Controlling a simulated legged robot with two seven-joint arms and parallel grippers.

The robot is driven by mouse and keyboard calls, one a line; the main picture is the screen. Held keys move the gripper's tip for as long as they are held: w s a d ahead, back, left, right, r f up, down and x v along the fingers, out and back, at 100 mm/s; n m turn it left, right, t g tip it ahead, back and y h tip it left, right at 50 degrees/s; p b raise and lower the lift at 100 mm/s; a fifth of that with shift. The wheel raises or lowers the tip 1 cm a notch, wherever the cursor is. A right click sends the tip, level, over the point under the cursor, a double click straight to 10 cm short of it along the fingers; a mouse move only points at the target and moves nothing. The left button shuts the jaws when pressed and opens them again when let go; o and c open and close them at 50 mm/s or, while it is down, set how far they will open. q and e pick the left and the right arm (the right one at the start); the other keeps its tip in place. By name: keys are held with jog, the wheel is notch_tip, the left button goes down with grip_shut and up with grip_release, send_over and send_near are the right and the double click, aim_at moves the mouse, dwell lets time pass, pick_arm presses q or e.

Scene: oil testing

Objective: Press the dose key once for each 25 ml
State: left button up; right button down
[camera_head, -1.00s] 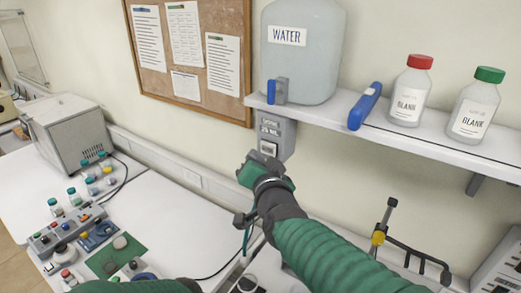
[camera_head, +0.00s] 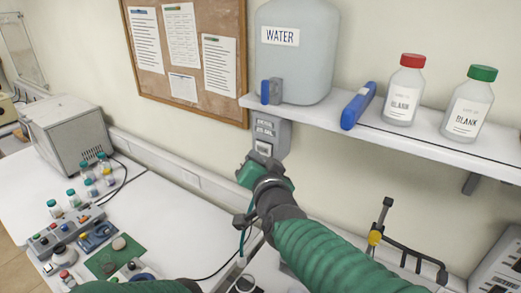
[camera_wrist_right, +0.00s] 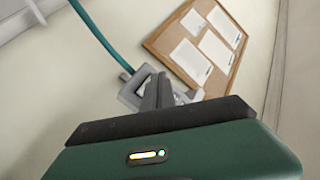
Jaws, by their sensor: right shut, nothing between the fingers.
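The dose unit (camera_head: 266,130) is a grey box under the shelf, labelled "DOSE 25 ML". Its pale key (camera_head: 264,147) is on the lower front, partly covered by my right gripper. My right gripper (camera_head: 260,158) is shut and empty, with its tips at the key; I cannot tell whether they touch it. In the right wrist view the shut fingers (camera_wrist_right: 158,92) lie in front of the grey dose unit (camera_wrist_right: 131,91) and hide part of it. The water tank (camera_head: 300,60) stands on the shelf above. My left gripper is out of view.
The shelf (camera_head: 430,140) holds a blue object (camera_head: 358,106), a red-capped bottle (camera_head: 404,90) and a green-capped bottle (camera_head: 468,103). A teal tube (camera_wrist_right: 95,35) runs near the dose unit. The bench (camera_head: 165,215) has bare room at its middle.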

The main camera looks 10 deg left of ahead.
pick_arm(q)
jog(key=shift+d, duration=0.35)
pick_arm(e)
jog(key=shift+w+d+r, duration=0.1)
jog(key=shift+w+d, duration=0.25)
jog(key=shift+w, duration=0.05)
dwell(0.4)
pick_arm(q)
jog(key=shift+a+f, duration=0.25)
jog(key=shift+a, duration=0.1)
pick_arm(e)
jog(key=shift+w+a, duration=0.25)
jog(key=shift+a, duration=0.1)
pick_arm(q)
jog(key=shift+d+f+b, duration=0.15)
jog(key=shift+b, duration=0.25)
pick_arm(e)
jog(key=shift+w+d, duration=0.25)
jog(key=shift+d, duration=0.1)
jog(key=shift+s, duration=0.1)
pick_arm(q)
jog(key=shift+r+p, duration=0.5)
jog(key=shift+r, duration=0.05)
pick_arm(e)
jog(key=shift+s+a, duration=0.2)
jog(key=shift+s, duration=0.65)
